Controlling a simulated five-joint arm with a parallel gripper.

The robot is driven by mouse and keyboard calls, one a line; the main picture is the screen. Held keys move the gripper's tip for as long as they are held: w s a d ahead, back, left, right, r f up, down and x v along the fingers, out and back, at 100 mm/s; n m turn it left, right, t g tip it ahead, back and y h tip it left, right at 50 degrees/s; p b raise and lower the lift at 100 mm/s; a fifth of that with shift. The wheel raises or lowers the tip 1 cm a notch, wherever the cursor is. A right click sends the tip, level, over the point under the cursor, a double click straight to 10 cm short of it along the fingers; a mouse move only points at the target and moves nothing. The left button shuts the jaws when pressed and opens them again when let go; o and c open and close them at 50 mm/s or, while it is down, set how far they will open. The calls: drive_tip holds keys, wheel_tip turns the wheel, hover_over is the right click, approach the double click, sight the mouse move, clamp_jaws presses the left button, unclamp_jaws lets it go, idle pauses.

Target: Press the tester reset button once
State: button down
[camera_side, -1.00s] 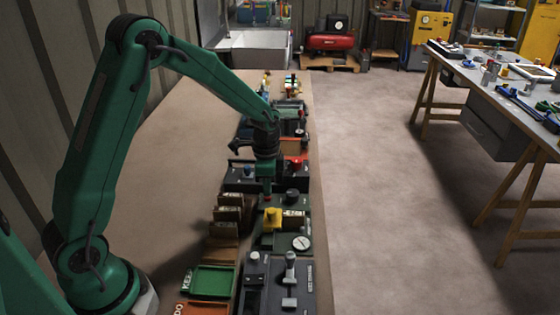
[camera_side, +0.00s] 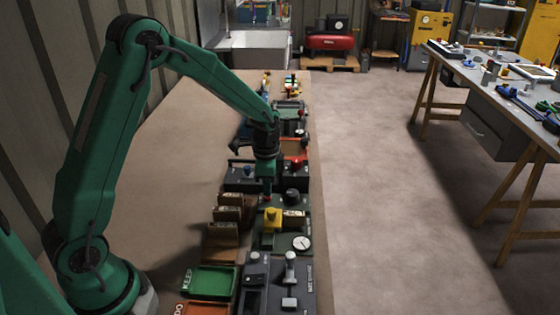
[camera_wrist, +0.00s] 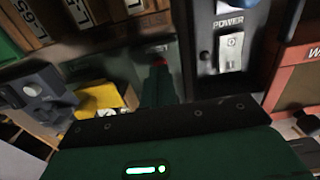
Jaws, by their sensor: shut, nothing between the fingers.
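The tester appears to be the dark green unit (camera_side: 300,228) in the side view, with a yellow part, a black knob and a round white dial. A small red button (camera_side: 267,198) shows at its far left corner, just under my fingertips. My gripper (camera_side: 267,188) is shut and empty, pointing down over that button. In the wrist view my green fingers (camera_wrist: 158,88) end close by the red button (camera_wrist: 160,62), which is partly hidden. I cannot tell whether they touch or whether the button is pushed in.
A dark panel with a POWER switch (camera_wrist: 231,50) stands close on the right in the wrist view. Brown card boxes (camera_side: 228,213) and a green KEEP tray (camera_side: 208,281) lie left of the tester. Bare bench (camera_side: 175,190) is further left.

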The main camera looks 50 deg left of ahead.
drive_tip(key=shift+r, duration=2.5)
drive_tip(key=shift+s+r, duration=0.15)
drive_tip(key=shift+r, duration=0.1)
drive_tip(key=s+d+r+n+t, duration=0.2)
drive_tip(key=s+r+n+t, duration=0.15)
drive_tip(key=s+r, duration=0.75)
drive_tip(key=s+d+r+n+t, duration=0.1)
drive_tip(key=s+r+n, duration=0.1)
drive_tip(key=s, duration=0.3)
drive_tip(key=s+r+n+t, duration=0.1)
drive_tip(key=s+n, duration=0.2)
drive_tip(key=s, duration=0.3)
drive_tip(key=shift+d+r, duration=0.35)
drive_tip(key=shift+r, duration=0.05)
drive_tip(key=c, duration=2.2)
unclamp_jaws()
drive_tip(key=shift+n, duration=0.25)
